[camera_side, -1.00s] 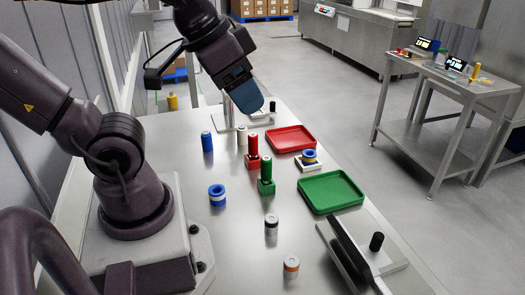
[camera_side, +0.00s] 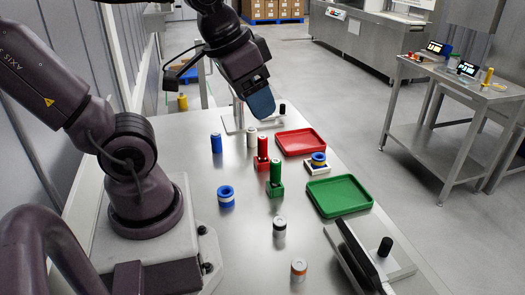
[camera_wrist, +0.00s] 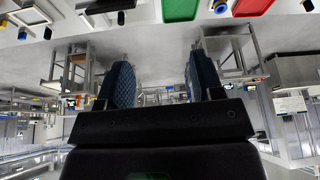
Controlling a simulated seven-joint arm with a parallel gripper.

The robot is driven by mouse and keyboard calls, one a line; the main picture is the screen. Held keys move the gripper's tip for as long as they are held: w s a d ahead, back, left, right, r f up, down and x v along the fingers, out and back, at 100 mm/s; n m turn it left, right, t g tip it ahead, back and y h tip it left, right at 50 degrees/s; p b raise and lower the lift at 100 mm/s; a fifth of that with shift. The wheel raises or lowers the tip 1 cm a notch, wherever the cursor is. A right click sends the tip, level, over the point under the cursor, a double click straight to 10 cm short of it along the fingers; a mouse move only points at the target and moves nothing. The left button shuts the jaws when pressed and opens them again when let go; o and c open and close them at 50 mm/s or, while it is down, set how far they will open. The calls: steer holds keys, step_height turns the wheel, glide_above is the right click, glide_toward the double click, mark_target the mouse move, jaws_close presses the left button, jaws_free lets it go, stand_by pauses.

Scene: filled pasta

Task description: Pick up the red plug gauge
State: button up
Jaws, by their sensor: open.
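The red plug gauge (camera_side: 262,144) is a red cylinder with a pale top, standing upright in a small red block (camera_side: 261,164) on the steel table. I see it in the side view; I cannot make it out in the wrist view. My gripper (camera_side: 262,108), with blue fingers, appears just above the gauge in the side picture and apart from it. How far behind or above it is, I cannot tell. In the wrist view my gripper (camera_wrist: 160,82) has its two fingers spread with nothing between them.
A green gauge (camera_side: 276,170) in a green block stands close in front. A red tray (camera_side: 300,141) and green tray (camera_side: 339,196) lie right.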

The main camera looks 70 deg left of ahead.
steer(key=w+a+f+n+g, duration=0.1)
steer(key=w+a+f+g, duration=0.15)
steer(key=a, duration=0.25)
steer(key=m+g, duration=0.2)
steer(key=m, duration=1.8)
glide_above(263, 137)
step_height(263, 137, down, 11)
steer(key=f, duration=0.7)
steer(key=shift+w+a+f, duration=0.1)
steer(key=shift+w+f, duration=0.15)
steer(key=shift+f, duration=0.1)
steer(key=f, duration=0.5)
steer(key=shift+s+f, duration=0.1)
steer(key=shift+s, duration=0.2)
steer(key=c, duration=1.1)
